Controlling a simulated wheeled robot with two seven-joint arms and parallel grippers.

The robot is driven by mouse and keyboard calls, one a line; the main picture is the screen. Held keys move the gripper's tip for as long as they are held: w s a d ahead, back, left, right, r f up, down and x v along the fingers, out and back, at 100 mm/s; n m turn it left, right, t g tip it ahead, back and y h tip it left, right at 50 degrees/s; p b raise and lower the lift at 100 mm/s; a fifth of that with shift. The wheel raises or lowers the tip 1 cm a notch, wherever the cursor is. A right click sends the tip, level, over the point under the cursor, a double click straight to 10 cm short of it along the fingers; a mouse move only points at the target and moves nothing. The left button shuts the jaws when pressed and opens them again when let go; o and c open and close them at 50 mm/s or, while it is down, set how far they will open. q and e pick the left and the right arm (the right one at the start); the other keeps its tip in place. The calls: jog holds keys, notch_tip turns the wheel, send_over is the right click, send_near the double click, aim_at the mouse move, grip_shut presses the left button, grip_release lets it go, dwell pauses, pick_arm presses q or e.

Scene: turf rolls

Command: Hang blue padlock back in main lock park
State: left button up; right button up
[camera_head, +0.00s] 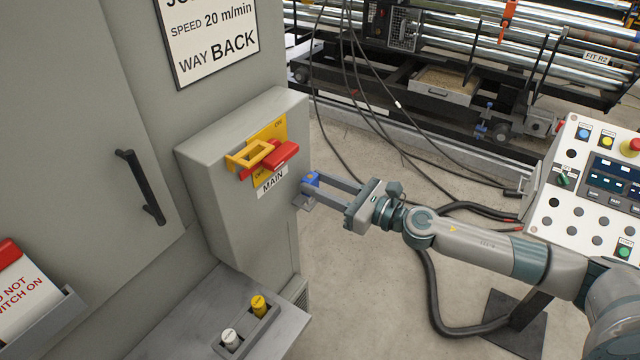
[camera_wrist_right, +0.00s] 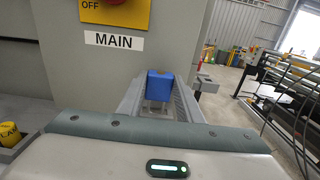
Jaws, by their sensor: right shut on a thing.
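The blue padlock (camera_head: 311,179) is between the fingertips of my right gripper (camera_head: 312,190), which is shut on it. In the right wrist view the blue padlock (camera_wrist_right: 160,84) sits between the two grey fingers (camera_wrist_right: 160,100). It is held in the air just right of the grey box marked MAIN (camera_head: 272,183). That box carries a red switch handle (camera_head: 284,153) and a yellow hasp (camera_head: 248,156) on a yellow plate. I cannot identify the lock park for sure. My left gripper is not in view.
A grey ledge below the box holds a small block with a yellow and a white plug (camera_head: 259,304). A cabinet handle (camera_head: 140,187) and a tray with a red-and-white sign (camera_head: 22,290) are at left. A control panel (camera_head: 590,190) stands at right. Cables lie on the floor.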

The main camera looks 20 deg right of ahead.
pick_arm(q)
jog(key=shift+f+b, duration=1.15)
pick_arm(e)
jog(key=shift+f, duration=1.35)
jog(key=o, duration=1.3)
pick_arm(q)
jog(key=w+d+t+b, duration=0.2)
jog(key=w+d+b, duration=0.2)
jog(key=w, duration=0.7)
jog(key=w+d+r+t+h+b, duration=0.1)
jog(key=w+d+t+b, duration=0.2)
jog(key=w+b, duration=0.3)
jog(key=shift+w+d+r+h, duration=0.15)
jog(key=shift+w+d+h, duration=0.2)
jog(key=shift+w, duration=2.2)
pick_arm(e)
jog(key=shift+v, duration=8.7)
